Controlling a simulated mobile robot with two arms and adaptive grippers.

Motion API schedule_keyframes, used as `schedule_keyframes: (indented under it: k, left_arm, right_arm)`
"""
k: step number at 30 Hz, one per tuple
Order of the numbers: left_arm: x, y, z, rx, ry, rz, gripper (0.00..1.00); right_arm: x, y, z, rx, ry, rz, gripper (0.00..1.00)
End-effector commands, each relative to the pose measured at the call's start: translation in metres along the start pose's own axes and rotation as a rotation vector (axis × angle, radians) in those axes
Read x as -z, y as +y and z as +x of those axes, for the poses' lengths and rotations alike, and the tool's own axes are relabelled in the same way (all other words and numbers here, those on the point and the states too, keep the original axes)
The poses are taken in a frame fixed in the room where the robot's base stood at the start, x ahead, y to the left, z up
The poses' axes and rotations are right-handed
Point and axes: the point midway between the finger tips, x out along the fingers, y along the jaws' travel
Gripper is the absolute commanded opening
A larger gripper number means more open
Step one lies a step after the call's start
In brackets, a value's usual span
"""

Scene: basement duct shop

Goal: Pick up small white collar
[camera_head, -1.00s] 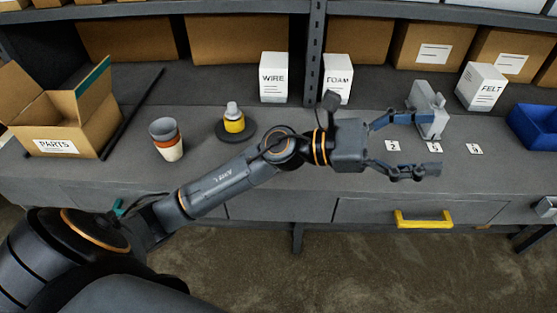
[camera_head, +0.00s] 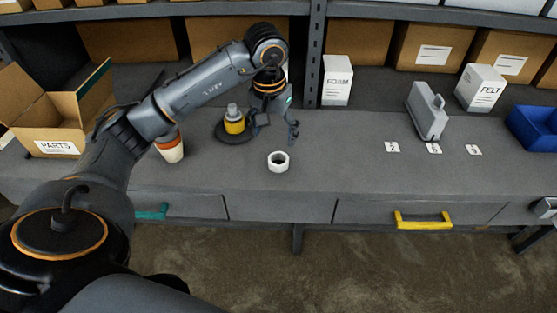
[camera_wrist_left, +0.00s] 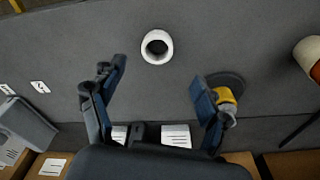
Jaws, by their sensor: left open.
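The small white collar (camera_head: 278,169) is a short hollow ring standing on the grey bench top, near the bench's front half. It also shows in the left wrist view (camera_wrist_left: 157,34), just beyond my fingers. My left gripper (camera_head: 273,133) points downward above the bench, behind the collar as the head sees it. Its two fingers are spread apart with nothing between them; they also show in the left wrist view (camera_wrist_left: 159,76). The collar is apart from both fingers. My right gripper is not in view.
A yellow-and-grey item on a dark round base (camera_head: 234,125) stands close left of my gripper. A grey block (camera_head: 428,112), number cards and a blue bin (camera_head: 535,130) are right.

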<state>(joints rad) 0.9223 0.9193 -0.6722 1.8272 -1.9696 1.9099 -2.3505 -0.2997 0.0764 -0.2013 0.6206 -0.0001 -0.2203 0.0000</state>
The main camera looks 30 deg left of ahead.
Motion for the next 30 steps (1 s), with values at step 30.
schedule_keyframes:
  k: [30]
  left_arm:
    - [0.006, 0.003, 0.102, -0.004, 0.002, 0.001, 0.75]
  right_arm:
    - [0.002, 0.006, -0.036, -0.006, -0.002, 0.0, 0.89]
